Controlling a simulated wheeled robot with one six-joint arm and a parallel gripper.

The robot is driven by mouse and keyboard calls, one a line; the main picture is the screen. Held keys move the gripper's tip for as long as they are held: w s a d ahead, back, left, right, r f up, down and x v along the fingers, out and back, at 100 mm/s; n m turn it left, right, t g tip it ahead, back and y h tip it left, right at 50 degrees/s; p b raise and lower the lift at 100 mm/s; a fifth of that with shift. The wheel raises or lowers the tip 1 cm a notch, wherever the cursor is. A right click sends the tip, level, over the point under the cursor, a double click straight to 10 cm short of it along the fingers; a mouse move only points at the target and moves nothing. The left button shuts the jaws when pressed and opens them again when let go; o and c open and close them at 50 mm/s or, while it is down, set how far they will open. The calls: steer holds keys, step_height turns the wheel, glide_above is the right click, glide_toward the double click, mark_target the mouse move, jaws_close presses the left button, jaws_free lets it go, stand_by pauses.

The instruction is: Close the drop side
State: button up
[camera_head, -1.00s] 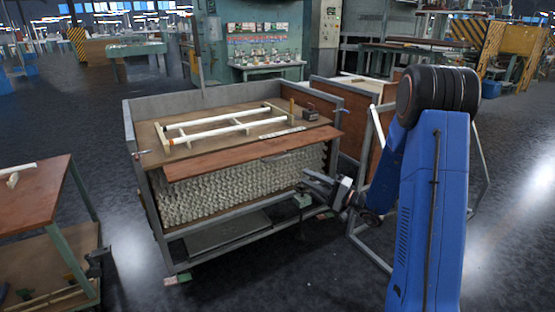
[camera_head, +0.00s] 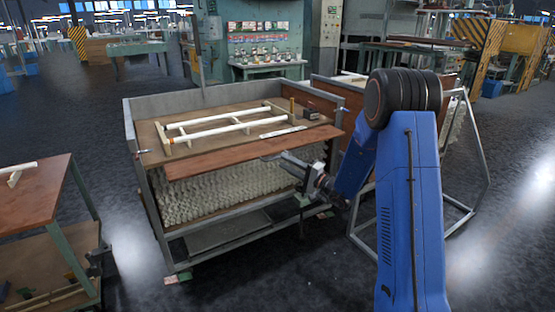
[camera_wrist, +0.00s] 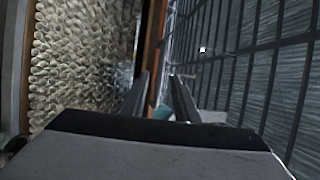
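The drop side is likely the brown wooden panel (camera_head: 215,156) along the front of the grey-framed cart (camera_head: 135,128). It leans outward from the front edge of the cart's top, above a compartment full of pale tubing ends (camera_head: 215,195). My gripper (camera_head: 280,158) is at the panel's lower front edge, right of its middle. In the wrist view my gripper (camera_wrist: 164,98) has its two dark fingers apart. A brown edge, probably the panel (camera_wrist: 152,45), runs close to the left finger. I cannot tell whether they touch. The gripper looks empty.
A white tube frame (camera_head: 225,128) and a small dark box (camera_head: 310,114) rest on the cart's top. A brown table (camera_head: 35,197) stands at left. Another metal-framed cart (camera_head: 470,185) is behind my arm at right. The floor in front is clear.

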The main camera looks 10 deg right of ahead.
mark_target(277, 158)
steer(key=shift+x, duration=2.45)
steer(key=shift+c, duration=0.7)
jaws_close()
